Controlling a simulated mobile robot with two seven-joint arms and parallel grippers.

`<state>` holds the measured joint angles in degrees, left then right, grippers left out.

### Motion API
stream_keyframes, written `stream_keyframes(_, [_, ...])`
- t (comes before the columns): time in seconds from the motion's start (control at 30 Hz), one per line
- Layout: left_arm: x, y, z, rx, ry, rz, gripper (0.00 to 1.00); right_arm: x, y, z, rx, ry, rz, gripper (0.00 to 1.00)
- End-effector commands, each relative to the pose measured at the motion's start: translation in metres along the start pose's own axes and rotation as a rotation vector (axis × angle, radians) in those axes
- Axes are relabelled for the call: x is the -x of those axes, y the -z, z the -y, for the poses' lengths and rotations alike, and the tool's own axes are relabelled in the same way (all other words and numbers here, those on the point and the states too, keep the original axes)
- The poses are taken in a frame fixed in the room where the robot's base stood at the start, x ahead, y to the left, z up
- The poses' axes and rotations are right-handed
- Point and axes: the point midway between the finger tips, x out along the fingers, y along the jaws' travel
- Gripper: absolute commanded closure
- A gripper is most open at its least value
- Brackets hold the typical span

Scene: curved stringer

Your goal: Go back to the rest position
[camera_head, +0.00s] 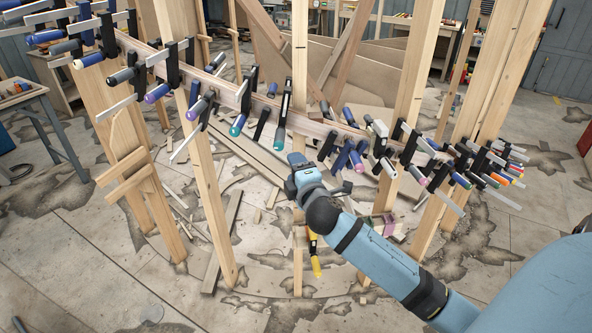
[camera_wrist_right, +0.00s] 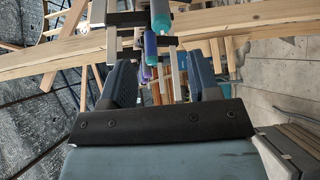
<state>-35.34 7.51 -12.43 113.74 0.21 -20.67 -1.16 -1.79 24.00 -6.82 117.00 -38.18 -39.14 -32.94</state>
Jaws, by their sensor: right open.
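My right arm comes in from the lower right in the head view. Its gripper (camera_head: 299,168) is just in front of the curved wooden stringer (camera_head: 225,88), below a row of clamps. In the right wrist view, the two dark fingers of my right gripper (camera_wrist_right: 162,78) stand apart with nothing held between them. Beyond them the stringer (camera_wrist_right: 60,57) crosses the picture, with a teal-handled clamp (camera_wrist_right: 161,18) and a blue-handled clamp (camera_wrist_right: 150,46) near the gap. I cannot tell whether the fingers touch anything. My left gripper does not show.
A yellow-handled tool (camera_head: 315,262) is below my right gripper. A side table (camera_head: 30,98) is at left. The floor at lower left is open.

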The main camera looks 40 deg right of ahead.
Motion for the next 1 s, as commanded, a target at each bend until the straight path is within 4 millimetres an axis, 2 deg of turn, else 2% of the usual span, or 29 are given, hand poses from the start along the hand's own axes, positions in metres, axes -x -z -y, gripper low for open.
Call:
stream_keyframes(0.27, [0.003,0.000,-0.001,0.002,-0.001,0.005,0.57,0.012,0.005,0.000,-0.001,0.000,0.000,0.44])
stream_keyframes(0.77, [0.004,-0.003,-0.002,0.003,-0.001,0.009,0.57,0.013,0.006,0.003,-0.007,0.007,-0.004,0.44])
stream_keyframes(0.87, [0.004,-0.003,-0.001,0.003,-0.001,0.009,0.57,0.023,0.013,0.026,-0.065,0.057,-0.029,0.44])
stream_keyframes(0.97, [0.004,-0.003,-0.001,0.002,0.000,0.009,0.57,0.048,0.027,0.072,-0.200,0.167,-0.075,0.44])
stream_keyframes(1.0, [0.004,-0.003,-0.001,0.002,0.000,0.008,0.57,0.063,0.035,0.095,-0.275,0.225,-0.096,0.44])
